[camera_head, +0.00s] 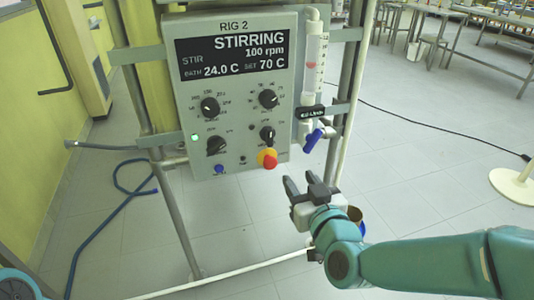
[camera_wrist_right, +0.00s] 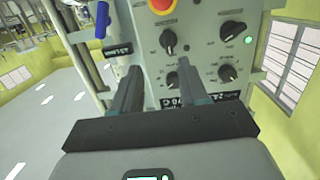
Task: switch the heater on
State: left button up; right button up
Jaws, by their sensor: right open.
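The grey control box (camera_head: 238,178) marked RIG 2 hangs on a metal frame. Its display (camera_head: 232,54) reads STIRRING, 100 rpm, bath 24.0 C, set 70 C. Below are black knobs: upper left (camera_head: 210,107), upper right (camera_head: 267,98), lower left (camera_head: 216,145) and lower right (camera_head: 267,134). Their labels are too small to read, so I cannot tell which is the heater's. My right gripper (camera_head: 301,186) is open and empty, below and right of the box, apart from it. In the wrist view its fingers (camera_wrist_right: 158,70) point at the knobs, with the lower-right knob (camera_wrist_right: 168,40) ahead. My left gripper is out of view.
A red-and-yellow button (camera_head: 267,158) sticks out below the lower-right knob. A blue button (camera_head: 219,169) and a lit green lamp (camera_head: 195,137) are on the box's left. A glass tube (camera_head: 312,65) with a blue tap (camera_head: 314,139) stands beside its right edge. The floor right is mostly clear.

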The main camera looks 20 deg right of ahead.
jog(key=s+a+r+t+b, duration=0.1)
jog(key=b, duration=0.1)
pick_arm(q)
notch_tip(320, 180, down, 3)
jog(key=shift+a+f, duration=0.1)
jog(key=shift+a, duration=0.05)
pick_arm(e)
send_near(271, 136)
jog(key=w, duration=0.8)
jog(key=shift+w, duration=0.3)
grip_shut()
